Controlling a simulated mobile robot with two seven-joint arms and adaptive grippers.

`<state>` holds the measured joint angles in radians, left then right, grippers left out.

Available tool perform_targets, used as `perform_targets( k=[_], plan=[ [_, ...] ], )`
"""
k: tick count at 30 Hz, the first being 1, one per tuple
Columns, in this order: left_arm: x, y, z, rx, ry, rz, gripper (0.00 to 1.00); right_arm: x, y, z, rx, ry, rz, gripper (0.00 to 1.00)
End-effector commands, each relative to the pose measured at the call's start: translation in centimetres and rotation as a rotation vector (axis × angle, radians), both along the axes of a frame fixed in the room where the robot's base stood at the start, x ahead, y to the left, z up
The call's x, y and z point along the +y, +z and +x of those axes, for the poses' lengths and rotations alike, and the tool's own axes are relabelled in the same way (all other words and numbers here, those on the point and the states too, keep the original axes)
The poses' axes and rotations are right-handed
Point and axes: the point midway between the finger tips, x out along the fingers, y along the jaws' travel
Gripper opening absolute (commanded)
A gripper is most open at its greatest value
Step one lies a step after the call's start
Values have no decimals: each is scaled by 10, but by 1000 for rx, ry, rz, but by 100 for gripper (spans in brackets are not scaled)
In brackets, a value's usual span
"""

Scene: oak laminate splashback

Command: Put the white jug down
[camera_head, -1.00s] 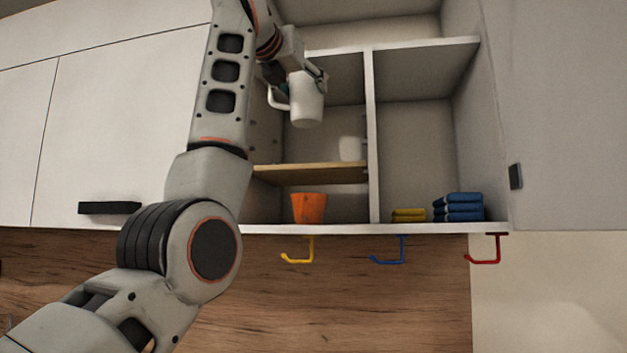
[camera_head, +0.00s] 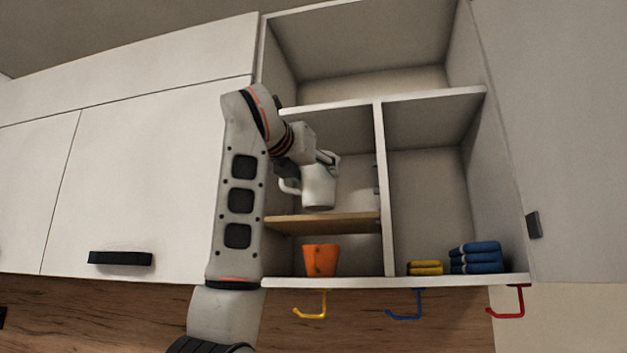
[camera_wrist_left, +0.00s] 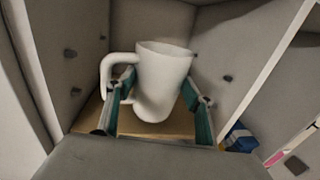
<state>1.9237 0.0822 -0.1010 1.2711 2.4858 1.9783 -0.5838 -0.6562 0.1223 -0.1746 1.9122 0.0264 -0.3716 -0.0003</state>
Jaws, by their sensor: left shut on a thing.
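The white jug (camera_head: 319,188) is in the left compartment of the open cabinet, above the wooden shelf (camera_head: 300,224). Its handle points left, and its base shows just above the shelf's front edge; a small gap seems to remain. My left gripper (camera_head: 325,160) is shut on the jug. In the left wrist view the jug (camera_wrist_left: 165,82) sits between the two green-lined fingers of my left gripper (camera_wrist_left: 158,82), with the handle by the left finger and the wooden shelf (camera_wrist_left: 155,130) below. My right gripper is not in view.
An orange cup (camera_head: 321,260) stands under the wooden shelf. A divider (camera_head: 385,200) bounds the compartment on the right; yellow cloths (camera_head: 425,268) and blue cloths (camera_head: 476,258) lie beyond it. Yellow, blue and red hooks hang below. The top compartment (camera_head: 370,50) is empty.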

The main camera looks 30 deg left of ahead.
Motion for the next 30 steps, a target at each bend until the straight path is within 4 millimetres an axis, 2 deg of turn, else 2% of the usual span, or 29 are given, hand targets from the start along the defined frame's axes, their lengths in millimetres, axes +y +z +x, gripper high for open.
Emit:
perform_targets(
  k=[5, 17, 18, 20, 30],
  plan=[
    [1, -16, 0, -3, 1, 2, 8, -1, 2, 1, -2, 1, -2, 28],
    [0, -20, -1, -2, 0, 0, 8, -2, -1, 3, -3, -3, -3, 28],
    [0, -21, 0, 0, 0, 0, 55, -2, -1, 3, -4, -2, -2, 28],
    [0, -21, 0, 0, 0, 0, 69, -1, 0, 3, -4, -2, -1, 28],
    [0, -19, 0, 0, 0, 0, 69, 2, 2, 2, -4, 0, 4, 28]
  ],
)
